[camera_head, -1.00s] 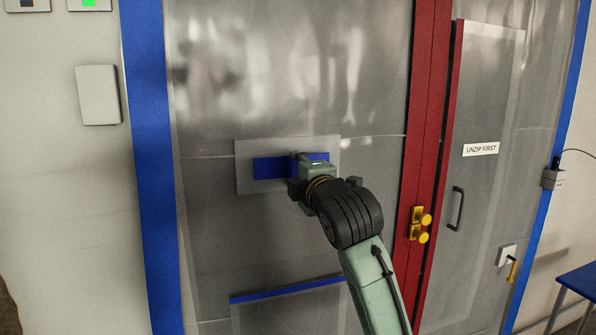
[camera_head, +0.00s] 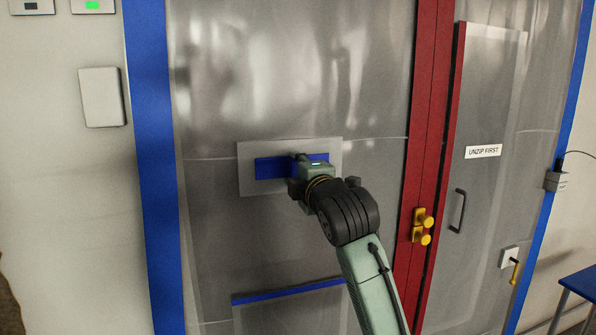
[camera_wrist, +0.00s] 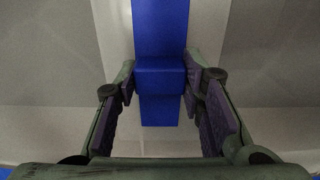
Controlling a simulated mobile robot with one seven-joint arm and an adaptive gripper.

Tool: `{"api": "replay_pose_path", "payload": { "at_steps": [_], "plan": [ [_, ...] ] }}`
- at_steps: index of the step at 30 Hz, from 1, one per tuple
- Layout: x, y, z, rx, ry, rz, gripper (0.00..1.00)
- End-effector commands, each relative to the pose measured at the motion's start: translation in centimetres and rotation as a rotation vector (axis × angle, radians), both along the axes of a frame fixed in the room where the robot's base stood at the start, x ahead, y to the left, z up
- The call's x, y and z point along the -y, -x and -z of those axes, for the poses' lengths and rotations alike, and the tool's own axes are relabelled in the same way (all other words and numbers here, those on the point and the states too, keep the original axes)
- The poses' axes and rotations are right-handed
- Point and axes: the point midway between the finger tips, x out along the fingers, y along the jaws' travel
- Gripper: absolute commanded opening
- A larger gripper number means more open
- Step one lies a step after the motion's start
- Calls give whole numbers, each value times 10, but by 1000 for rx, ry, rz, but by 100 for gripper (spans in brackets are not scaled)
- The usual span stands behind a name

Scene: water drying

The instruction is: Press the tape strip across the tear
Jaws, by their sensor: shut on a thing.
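The blue tape strip (camera_head: 270,168) lies flat across a pale rectangular patch (camera_head: 247,182) on the clear plastic sheet. My gripper (camera_head: 303,168) is at the strip's right half and covers part of it. In the wrist view, the strip (camera_wrist: 160,28) runs up the picture, with a raised blue block on it between my fingertips (camera_wrist: 160,80). My fingers are shut on this block of the strip, one on each side. No tear can be made out; the strip and my gripper hide the middle of the patch.
A red zip band (camera_head: 428,120) with yellow pulls (camera_head: 422,227) runs down to the right of my arm. Beyond it is a flap with a dark handle (camera_head: 457,211) and an "UNZIP FIRST" label (camera_head: 483,151). A blue-topped pocket (camera_head: 290,292) sits below.

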Motion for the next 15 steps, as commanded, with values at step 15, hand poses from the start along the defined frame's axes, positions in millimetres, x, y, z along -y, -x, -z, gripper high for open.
{"api": "replay_pose_path", "payload": {
  "at_steps": [15],
  "plan": [
    [0, 0, 0, 0, 0, 0, 53]
  ]
}}
